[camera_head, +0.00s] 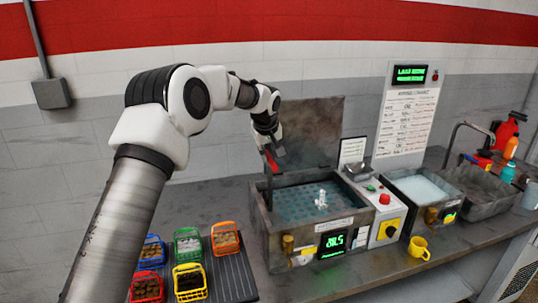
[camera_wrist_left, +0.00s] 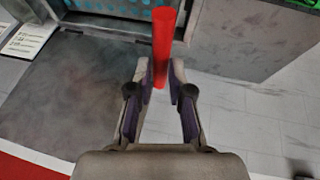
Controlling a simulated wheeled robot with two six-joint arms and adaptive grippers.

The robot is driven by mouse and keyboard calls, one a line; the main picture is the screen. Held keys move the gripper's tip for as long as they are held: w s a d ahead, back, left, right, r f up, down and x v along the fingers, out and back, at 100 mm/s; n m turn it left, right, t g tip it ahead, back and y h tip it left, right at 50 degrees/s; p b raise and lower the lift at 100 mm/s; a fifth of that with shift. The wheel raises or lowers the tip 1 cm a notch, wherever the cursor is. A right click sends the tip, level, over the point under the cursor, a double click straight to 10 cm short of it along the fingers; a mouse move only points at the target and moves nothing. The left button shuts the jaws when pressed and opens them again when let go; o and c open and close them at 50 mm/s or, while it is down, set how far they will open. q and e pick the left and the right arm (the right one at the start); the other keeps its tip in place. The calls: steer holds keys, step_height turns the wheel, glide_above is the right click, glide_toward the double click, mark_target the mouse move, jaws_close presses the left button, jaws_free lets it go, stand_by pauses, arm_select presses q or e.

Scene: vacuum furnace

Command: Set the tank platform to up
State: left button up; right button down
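The tank (camera_head: 262,225) is a grey metal box on the bench, with its dark lid (camera_head: 312,125) raised at the back. Inside it lies the blue-green perforated platform (camera_head: 295,208), with a small whitish object (camera_head: 321,199) over it. A red handle (camera_head: 272,161) stands at the tank's left rear side; the left wrist view shows it as a red bar (camera_wrist_left: 164,45). My left gripper (camera_head: 267,142) is at this handle. In the left wrist view, its spread fingers (camera_wrist_left: 161,78) stand on either side of the bar, with no clear grip on it. My right gripper is out of view.
Several coloured baskets (camera_head: 188,248) stand on a dark rack left of the tank. Right of it are a control box (camera_head: 380,212) with a red button and yellow switch, a second basin (camera_head: 418,188), a yellow cup (camera_head: 419,248) and a sink (camera_head: 480,190).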

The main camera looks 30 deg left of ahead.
arm_select(q)
steer(key=shift+o, duration=1.3)
steer(key=shift+w+a, duration=0.1)
steer(key=shift+w, duration=0.05)
steer(key=shift+w+f, duration=0.1)
steer(key=shift+f, duration=0.05)
steer(key=v, duration=1.2)
steer(key=shift+w+f, duration=0.1)
